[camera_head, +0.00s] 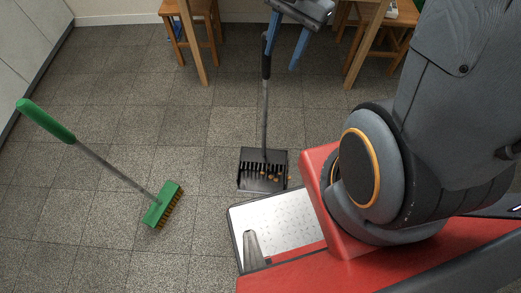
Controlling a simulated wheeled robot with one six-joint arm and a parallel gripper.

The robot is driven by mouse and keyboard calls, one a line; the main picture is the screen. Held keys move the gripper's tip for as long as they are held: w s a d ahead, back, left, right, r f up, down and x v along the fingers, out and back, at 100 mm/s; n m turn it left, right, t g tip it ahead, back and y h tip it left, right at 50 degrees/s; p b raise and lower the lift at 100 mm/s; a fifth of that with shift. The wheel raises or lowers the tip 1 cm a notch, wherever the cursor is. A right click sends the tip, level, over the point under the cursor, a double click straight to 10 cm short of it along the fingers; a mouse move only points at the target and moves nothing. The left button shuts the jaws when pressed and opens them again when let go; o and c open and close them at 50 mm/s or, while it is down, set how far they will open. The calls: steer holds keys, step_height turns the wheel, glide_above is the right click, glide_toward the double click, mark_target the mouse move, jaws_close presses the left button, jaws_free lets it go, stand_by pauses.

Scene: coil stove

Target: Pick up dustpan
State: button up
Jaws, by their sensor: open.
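The dustpan (263,183) is a dark pan on the tiled floor with a long upright handle. Orange-brown crumbs lie in and beside the pan. Its handle (266,66) has a black grip at the top, and a thin grey shaft runs down to the pan. My gripper (281,60) is at the top of the view with its two blue fingers apart and pointing down. The left finger overlaps the top of the handle in the picture. I cannot tell whether they touch. Nothing is visibly held between the fingers.
A green broom (163,205) with a long handle leans to the left of the dustpan. A wooden stool (193,38) and a table leg (365,45) stand at the back. White cabinets (25,45) line the left edge. Floor between broom and dustpan is clear.

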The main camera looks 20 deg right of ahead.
steer(key=w+d+m+t+y+p, duration=0.2)
steer(key=w+d+m+p, duration=0.1)
steer(key=w+m, duration=0.8)
steer(key=shift+m+g, duration=0.3)
steer(key=shift+m, duration=0.2)
steer(key=x, duration=0.3)
steer(key=s+b+x, duration=0.1)
steer(key=x, duration=0.7)
steer(key=shift+s+d+f+b, duration=0.15)
steer(key=shift+d+f+b, duration=0.1)
steer(key=shift+b, duration=0.1)
steer(key=c, duration=1.2)
